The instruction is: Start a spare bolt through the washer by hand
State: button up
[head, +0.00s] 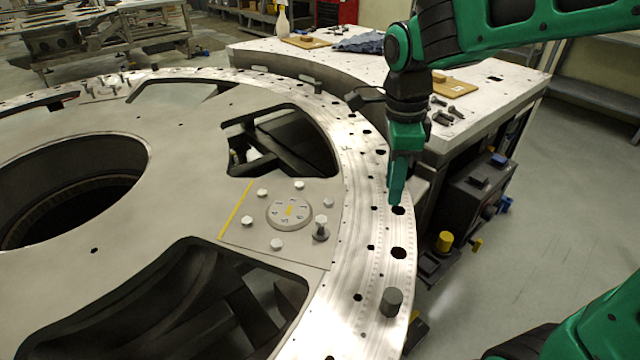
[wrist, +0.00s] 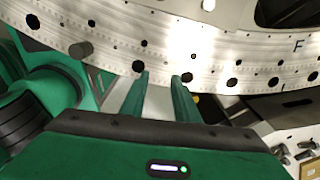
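My gripper (head: 396,198) is green and points down over the outer ring of the turret plate (head: 372,215), near a dark hole. In the wrist view its two fingers (wrist: 160,80) stand apart with nothing between them. Several dark bolts (head: 455,112) lie loose on the bench behind the gripper; some also show at the lower right of the wrist view (wrist: 305,151). Several pale hex heads (head: 277,244) surround a round disc (head: 289,211). I cannot make out a separate washer.
A grey cylinder (head: 391,302) stands on the ring's near part. The plate has large cut-outs (head: 285,140). The bench (head: 500,85) carries wooden boards (head: 306,42) and a blue cloth (head: 361,42). A dark box unit (head: 478,195) stands beside the ring.

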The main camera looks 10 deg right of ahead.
aim_at(321, 219)
jog(key=a+m, duration=0.1)
jog(key=a, duration=0.3)
jog(key=a+m, duration=0.2)
jog(key=a, duration=0.3)
jog(key=w+a+m, duration=0.1)
jog(key=a+m, duration=0.1)
jog(key=a, duration=0.3)
jog(key=shift+w+f+y, duration=0.1)
jog(key=shift+f+y, duration=0.2)
jog(key=shift+f, duration=0.55)
notch_tip(321, 219, down, 5)
jog(key=shift+f, duration=0.5)
jog(key=n, duration=0.4)
jog(key=shift+r+n, duration=0.1)
jog(key=shift+n, duration=0.2)
jog(key=n, duration=0.4)
jog(key=shift+n, duration=0.3)
jog(key=n, duration=0.8)
jog(key=shift+n, duration=0.4)
jog(key=n, duration=0.5)
jog(key=shift+n, duration=0.3)
jog(key=n, duration=0.5)
jog(key=shift+n, duration=0.3)
jog(key=n, duration=0.6)
